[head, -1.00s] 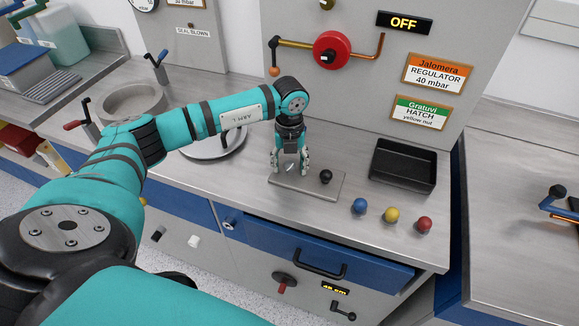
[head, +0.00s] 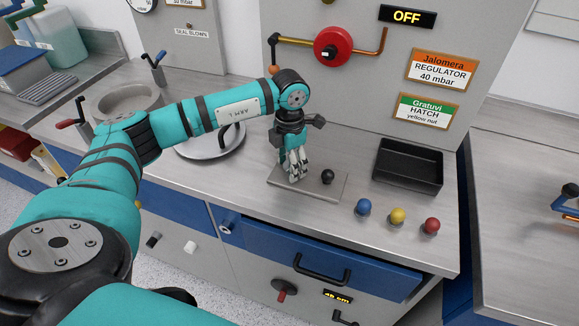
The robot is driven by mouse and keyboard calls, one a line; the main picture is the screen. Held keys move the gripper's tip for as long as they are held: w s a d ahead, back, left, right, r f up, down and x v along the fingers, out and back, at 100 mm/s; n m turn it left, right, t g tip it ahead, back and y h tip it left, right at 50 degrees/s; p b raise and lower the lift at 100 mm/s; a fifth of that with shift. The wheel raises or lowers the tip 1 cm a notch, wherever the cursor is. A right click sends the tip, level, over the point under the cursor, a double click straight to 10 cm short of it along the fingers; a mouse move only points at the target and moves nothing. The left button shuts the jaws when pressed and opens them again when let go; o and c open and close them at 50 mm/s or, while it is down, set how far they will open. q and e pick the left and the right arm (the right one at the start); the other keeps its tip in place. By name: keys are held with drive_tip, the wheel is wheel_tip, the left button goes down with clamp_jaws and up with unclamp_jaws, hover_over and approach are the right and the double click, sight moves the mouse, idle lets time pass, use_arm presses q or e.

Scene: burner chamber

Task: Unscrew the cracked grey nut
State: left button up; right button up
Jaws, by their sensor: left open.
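My left gripper (head: 295,172) points down over the left part of a flat metal plate (head: 312,191) on the counter. Its fingers are open and reach close to the plate. The cracked grey nut cannot be made out now; the fingers cover the spot between them, where a small grey piece showed earlier. A black ball-shaped knob (head: 327,177) stands on the same plate, just right of the fingers and apart from them. My right gripper is not in view.
A black tray (head: 408,181) stands empty at the right. Blue (head: 363,207), yellow (head: 397,215) and red (head: 432,225) balls sit along the front right. A round lid (head: 212,150) lies left of the gripper. A blue drawer (head: 300,255) juts out below the counter.

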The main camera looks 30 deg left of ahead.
use_arm(q)
drive_tip(key=m+b, duration=0.2)
drive_tip(key=m, duration=0.3)
drive_tip(key=shift+f, duration=0.2)
drive_tip(key=m+b, duration=0.1)
drive_tip(key=m, duration=0.2)
drive_tip(key=shift+r+m, duration=0.15)
drive_tip(key=shift+m, duration=0.45)
clamp_jaws()
